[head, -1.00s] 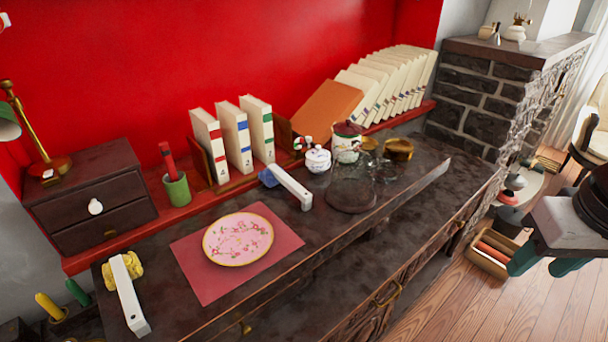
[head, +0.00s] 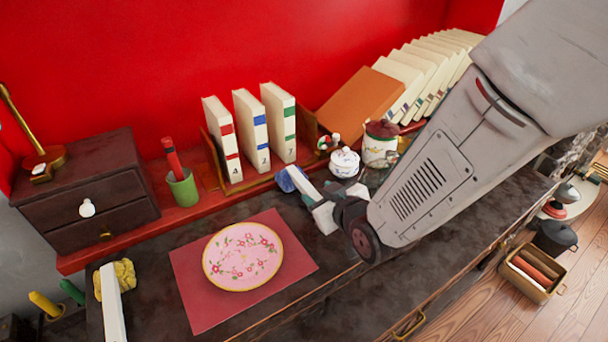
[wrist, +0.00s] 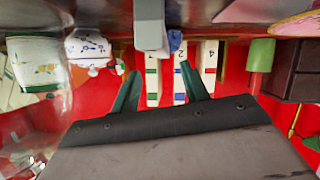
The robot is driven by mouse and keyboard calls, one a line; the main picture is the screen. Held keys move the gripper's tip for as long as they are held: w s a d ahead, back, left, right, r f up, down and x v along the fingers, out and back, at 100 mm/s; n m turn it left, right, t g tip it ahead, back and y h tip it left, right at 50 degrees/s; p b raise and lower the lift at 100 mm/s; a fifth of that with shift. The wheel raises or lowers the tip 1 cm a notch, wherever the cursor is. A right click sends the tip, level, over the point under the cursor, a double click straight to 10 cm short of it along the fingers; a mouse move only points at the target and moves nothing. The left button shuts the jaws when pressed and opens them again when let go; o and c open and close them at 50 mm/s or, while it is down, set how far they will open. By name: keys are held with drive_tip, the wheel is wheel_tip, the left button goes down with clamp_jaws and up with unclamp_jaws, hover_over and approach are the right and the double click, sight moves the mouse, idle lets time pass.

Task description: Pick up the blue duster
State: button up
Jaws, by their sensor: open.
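The blue duster has a blue head (head: 284,181) and a white handle (head: 323,216). It lies on the dark counter in front of the white books. In the upside-down wrist view, the handle (wrist: 149,26) and a bit of blue head (wrist: 175,39) show at the top centre. My gripper (wrist: 160,82) is open there, its two green fingers spread and empty. The handle appears beyond the fingertips.
A lidded white pot (head: 344,162) and a red-lidded jar (head: 380,146) stand close by the duster. A pink plate (head: 243,257) on a red mat (head: 196,302) lies in front. A yellow duster (head: 124,272) is at the left. A green cup (head: 183,188) stands behind.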

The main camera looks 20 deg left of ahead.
sight(304, 184)
drive_tip(key=x, duration=0.8)
drive_tip(key=shift+a, duration=0.3)
clamp_jaws()
